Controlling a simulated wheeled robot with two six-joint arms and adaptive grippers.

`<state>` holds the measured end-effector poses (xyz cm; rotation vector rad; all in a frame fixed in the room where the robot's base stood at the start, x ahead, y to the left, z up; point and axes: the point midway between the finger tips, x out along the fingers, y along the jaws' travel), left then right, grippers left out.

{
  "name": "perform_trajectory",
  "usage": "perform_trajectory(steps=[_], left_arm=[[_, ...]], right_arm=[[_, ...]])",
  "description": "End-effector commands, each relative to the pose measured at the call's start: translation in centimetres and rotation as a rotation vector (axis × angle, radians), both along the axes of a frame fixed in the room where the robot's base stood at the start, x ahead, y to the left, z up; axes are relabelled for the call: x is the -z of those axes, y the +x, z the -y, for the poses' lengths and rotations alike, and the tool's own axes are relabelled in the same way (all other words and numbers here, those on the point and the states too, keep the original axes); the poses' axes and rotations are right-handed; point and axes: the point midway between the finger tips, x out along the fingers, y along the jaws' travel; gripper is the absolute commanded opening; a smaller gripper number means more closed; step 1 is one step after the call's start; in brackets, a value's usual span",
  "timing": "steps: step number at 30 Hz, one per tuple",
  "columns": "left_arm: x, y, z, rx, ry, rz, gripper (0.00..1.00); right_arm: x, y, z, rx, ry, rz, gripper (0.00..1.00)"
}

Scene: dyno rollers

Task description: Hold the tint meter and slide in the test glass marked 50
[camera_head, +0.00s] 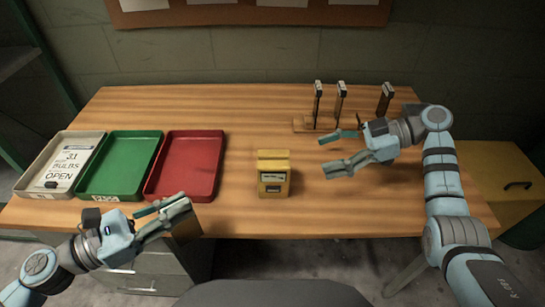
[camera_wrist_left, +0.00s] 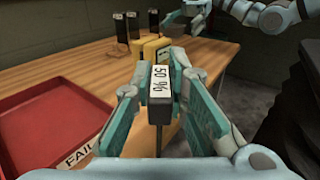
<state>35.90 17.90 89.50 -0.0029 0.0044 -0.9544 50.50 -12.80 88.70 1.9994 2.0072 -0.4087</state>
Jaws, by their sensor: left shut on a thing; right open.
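The yellow tint meter (camera_head: 273,177) stands upright on the wooden table near its front middle. It also shows in the left wrist view (camera_wrist_left: 150,46), partly hidden behind the held piece. My left gripper (camera_head: 178,205) is at the table's front edge, left of the meter and apart from it. It is shut on the test glass marked 50 (camera_wrist_left: 160,82), whose dark handle carries a "50 %" label. My right gripper (camera_head: 329,154) is open and empty above the table, right of the meter and in front of the rack.
A wooden rack (camera_head: 302,125) at the back right holds three upright test glasses. A grey tray (camera_head: 32,188) with a card, a green tray (camera_head: 120,165) and a red tray (camera_head: 186,165) lie at left. The table around the meter is clear.

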Motion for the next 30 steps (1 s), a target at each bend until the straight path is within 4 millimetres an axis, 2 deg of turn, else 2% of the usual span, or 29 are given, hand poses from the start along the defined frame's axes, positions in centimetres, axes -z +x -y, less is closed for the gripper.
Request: perform_trajectory(steps=[7, 15, 19, 24, 30], left_arm=[[0.0, -0.1, -0.1, -0.004, -0.001, -0.001, 0.0], [0.1, -0.2, -0.3, -0.008, -0.001, -0.001, 0.0], [0.6, -0.2, -0.3, -0.008, 0.0, 0.0, 0.0], [0.9, -0.1, -0.2, -0.006, 0.0, 0.001, 0.0], [0.8, -0.1, -0.1, -0.005, -0.001, 0.001, 0.0]], right_arm=[[0.4, 0.0, -1.1, -0.007, 0.0, -0.001, 0.68], [2.3, 0.0, -5.8, -0.009, 0.001, 0.0, 0.68], [3.3, -0.1, -7.3, 0.002, 0.0, 0.0, 0.68], [3.9, -0.1, -8.3, 0.013, 0.0, -0.001, 0.68], [3.9, -0.1, -8.4, 0.018, -0.001, -0.001, 0.68]])
